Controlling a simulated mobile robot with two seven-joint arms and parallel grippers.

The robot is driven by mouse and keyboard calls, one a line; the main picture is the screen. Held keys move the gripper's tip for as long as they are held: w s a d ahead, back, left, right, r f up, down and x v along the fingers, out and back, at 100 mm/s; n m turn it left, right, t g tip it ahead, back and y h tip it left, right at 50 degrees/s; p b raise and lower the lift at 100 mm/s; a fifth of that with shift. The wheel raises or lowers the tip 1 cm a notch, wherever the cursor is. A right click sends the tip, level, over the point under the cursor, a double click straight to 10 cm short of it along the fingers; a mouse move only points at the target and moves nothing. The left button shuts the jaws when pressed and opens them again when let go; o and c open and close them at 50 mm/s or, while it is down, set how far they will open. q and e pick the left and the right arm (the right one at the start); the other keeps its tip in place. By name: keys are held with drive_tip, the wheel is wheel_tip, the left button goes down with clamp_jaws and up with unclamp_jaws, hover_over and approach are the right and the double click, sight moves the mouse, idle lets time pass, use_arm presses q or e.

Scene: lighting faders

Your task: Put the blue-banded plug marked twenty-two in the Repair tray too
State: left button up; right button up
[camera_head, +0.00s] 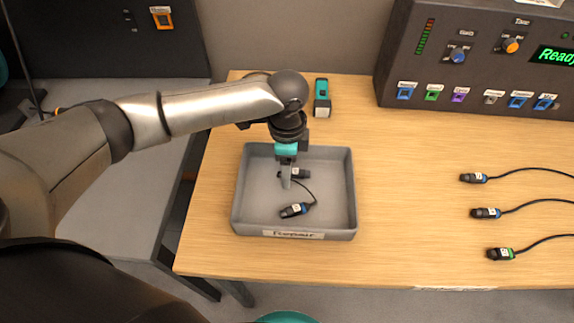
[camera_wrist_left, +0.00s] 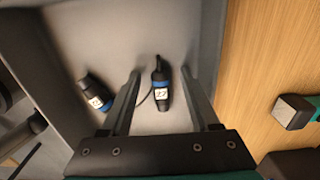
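The grey Repair tray (camera_head: 347,212) stands on the wooden table with its label on the front wall. Two dark blue-banded plugs lie in it: one near the front (camera_head: 294,210), one farther back (camera_head: 301,173). My left gripper (camera_head: 286,184) is inside the tray area, beside the back plug. In the left wrist view my left gripper (camera_wrist_left: 164,82) is open, with one plug (camera_wrist_left: 161,90) between its spread fingers and apart from both. The other plug (camera_wrist_left: 95,94) lies left of the fingers. I cannot read the plug numbers surely. My right gripper is not in view.
On the right of the table lie two blue-banded plugs, a back one (camera_head: 474,178) and a middle one (camera_head: 487,213), and a green-banded plug (camera_head: 500,254), all with cables. A dark control panel (camera_head: 470,60) stands at the back right.

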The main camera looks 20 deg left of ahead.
use_arm(q)
wheel_tip(320, 180, up, 12)
drive_tip(key=p, duration=0.3)
drive_tip(key=shift+r, duration=0.15)
idle(1.7)
